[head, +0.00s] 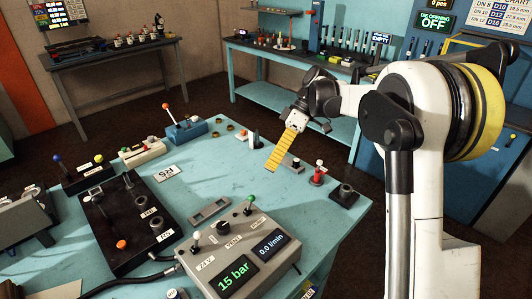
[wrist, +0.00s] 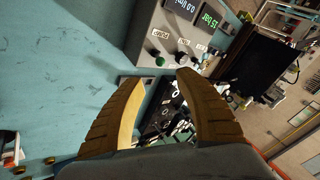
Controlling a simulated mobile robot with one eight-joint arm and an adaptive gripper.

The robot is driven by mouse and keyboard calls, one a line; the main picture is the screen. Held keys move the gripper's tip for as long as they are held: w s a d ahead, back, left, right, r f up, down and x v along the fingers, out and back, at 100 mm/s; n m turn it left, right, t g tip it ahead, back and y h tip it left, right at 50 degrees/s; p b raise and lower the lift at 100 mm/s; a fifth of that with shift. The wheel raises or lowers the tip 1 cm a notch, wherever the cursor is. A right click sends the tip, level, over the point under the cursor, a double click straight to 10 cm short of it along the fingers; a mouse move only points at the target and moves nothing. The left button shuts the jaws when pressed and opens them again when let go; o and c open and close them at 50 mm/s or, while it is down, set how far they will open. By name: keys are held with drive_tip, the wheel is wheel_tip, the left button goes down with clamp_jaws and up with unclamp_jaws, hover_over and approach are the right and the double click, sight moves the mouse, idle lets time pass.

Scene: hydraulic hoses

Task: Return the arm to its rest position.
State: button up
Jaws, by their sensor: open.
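My arm (head: 395,130) rises at the right of the head view and reaches left over the teal bench (head: 200,185). My gripper (head: 272,165) points down over the far right part of the bench, its yellow fingers seen nearly edge-on. In the wrist view my gripper (wrist: 157,80) has its two curved fingers spread, with nothing between them. Whether the fingertips clear the small parts below is hard to judge in the head view.
A grey control box (head: 238,250) reads 15 bar and 0.0 l/min. A black valve panel (head: 130,215) is left of it. A second teal bench (head: 270,97) is behind.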

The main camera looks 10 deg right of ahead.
drive_tip(key=s+d+r+m+t+h+b, duration=0.1)
drive_tip(key=s+r+m+t+h+b, duration=0.15)
drive_tip(key=s+m+t+h, duration=0.65)
drive_tip(key=s+d+f+m+t+y+b, duration=0.1)
drive_tip(key=s+d+f+m, duration=0.1)
drive_tip(key=s, duration=0.5)
drive_tip(key=s+d+f+m+y, duration=0.1)
drive_tip(key=s+d+f+m, duration=0.1)
drive_tip(key=s, duration=0.5)
drive_tip(key=shift+s+d+f+t+b, duration=0.2)
drive_tip(key=shift+d+f+t+b, duration=0.2)
drive_tip(key=shift+f, duration=0.35)
